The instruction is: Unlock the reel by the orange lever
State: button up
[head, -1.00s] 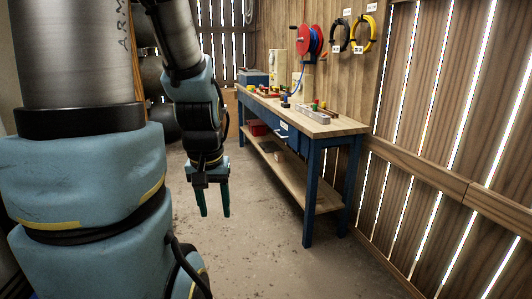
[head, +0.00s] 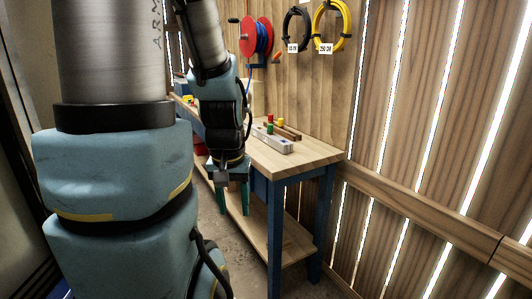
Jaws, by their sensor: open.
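The reel (head: 250,37) hangs on the wooden wall above the workbench, with a red side disc and blue hose wound on it. A small orange part, which looks like the orange lever (head: 277,58), shows at the reel's lower right; its exact position is too small to tell. My gripper (head: 233,200) points down with its green fingers apart and empty. It is in front of the workbench's near left side, well below and apart from the reel.
The workbench (head: 315,155) has a wooden top and blue legs, with a grey block (head: 272,139) and coloured pieces on it. A black coil (head: 297,30) and a yellow coil (head: 347,28) hang right of the reel. A slatted wall (head: 430,130) closes the right side.

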aim_at(278, 54)
jog(key=i+j+u, duration=0.1)
jog(key=i+u, duration=0.3)
jog(key=i, duration=0.35)
jog(key=i+l+u, duration=0.1)
jog(key=i+u, duration=0.35)
jog(key=i, duration=0.25)
